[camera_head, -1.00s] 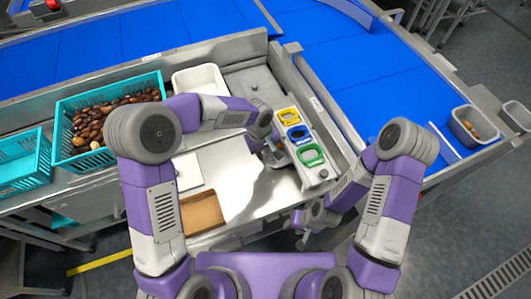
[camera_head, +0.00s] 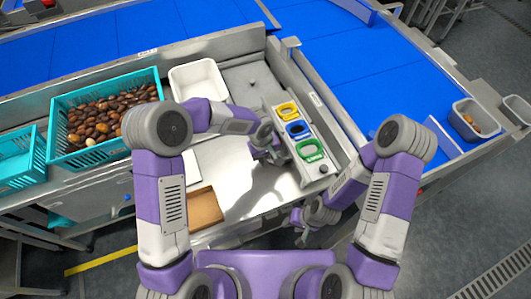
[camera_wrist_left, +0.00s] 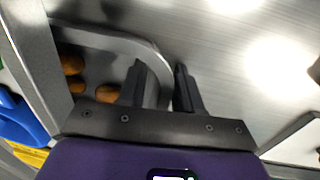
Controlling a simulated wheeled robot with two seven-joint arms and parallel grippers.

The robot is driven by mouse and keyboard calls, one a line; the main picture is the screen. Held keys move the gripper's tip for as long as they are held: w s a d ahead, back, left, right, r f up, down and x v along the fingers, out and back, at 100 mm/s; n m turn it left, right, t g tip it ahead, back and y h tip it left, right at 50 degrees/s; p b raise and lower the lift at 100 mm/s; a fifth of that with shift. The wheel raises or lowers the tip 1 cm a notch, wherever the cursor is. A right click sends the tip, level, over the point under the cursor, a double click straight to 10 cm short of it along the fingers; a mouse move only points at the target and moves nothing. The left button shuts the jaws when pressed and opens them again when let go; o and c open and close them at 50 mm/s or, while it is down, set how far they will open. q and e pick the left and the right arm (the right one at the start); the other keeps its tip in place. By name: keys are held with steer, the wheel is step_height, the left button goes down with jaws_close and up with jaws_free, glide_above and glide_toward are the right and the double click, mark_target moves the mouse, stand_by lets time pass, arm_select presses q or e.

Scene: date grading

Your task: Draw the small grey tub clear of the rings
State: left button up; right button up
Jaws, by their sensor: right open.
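The small grey tub (camera_wrist_left: 100,42) shows in the left wrist view with a few brown dates in its bottom. My left gripper (camera_wrist_left: 160,68) has one finger inside the tub and one outside, closed about its wall. In the head view my left gripper (camera_head: 272,156) is low over the bench, left of the rings; the arm and hand mostly hide the tub there. The yellow ring (camera_head: 286,104), blue ring (camera_head: 290,130) and green ring (camera_head: 302,152) stand in a row on a grey metal rail. My right gripper (camera_head: 302,236) is open and empty near the front edge.
A teal crate of dates (camera_head: 60,100) and a white tray (camera_head: 184,80) stand behind and left. A brown board (camera_head: 218,210) lies at the front of the bench. Bare metal bench lies left of my left gripper. Another grey tub (camera_head: 456,118) stands far right.

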arm_select(q)
steer(key=shift+f, duration=0.2)
jaws_close()
steer(key=shift+a, duration=0.1)
